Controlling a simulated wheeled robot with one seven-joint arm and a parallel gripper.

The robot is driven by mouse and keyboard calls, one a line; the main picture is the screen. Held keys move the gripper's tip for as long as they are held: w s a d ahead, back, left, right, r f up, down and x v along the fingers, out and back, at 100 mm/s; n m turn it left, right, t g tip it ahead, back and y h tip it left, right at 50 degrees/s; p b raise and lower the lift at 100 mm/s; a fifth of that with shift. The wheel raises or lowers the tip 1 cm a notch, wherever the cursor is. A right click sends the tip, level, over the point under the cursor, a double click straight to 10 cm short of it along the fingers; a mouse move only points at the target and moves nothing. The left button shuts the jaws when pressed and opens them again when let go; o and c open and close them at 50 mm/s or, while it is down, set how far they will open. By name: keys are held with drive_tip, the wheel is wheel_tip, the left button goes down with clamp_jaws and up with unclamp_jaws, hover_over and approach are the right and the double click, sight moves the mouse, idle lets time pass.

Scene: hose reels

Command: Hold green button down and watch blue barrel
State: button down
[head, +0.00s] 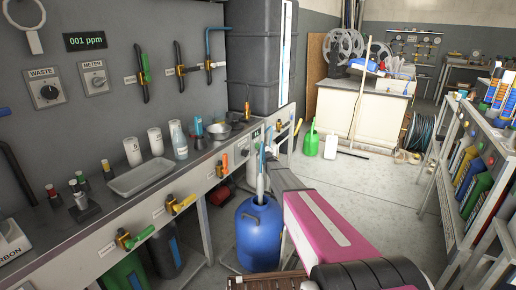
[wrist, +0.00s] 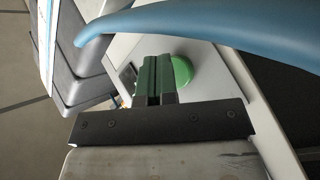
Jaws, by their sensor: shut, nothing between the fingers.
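The round green button (wrist: 182,70) sits on a pale panel in the wrist view. My gripper (wrist: 156,62) is shut and empty. Its fingertips overlap the button's left side in that view; I cannot tell whether they touch or press it. The blue barrel (head: 258,238) stands on the floor below the bench front in the head view, with a light-blue hose (head: 261,178) reaching down to its top. The level inside the barrel is not visible. In the head view my arm's end lies close to the bench's right end, and the fingertips are hard to make out.
A curved blue pipe (wrist: 190,22) crosses close above my gripper in the wrist view. The bench (head: 110,205) carries valves and bottles. A grey tank (head: 254,55) stands behind. A loaded shelf (head: 445,150) is at right; the floor between is mostly clear.

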drive_tip(key=shift+w+a, duration=0.35)
drive_tip(key=shift+a, duration=0.1)
idle(2.6)
drive_tip(key=shift+s+d, duration=0.1)
idle(2.5)
drive_tip(key=shift+s+d, duration=0.5)
drive_tip(key=shift+d, duration=0.2)
drive_tip(key=shift+s+d, duration=0.75)
drive_tip(key=shift+d, duration=0.25)
drive_tip(key=shift+s+d, duration=0.75)
drive_tip(key=shift+d, duration=0.25)
drive_tip(key=shift+s, duration=0.1)
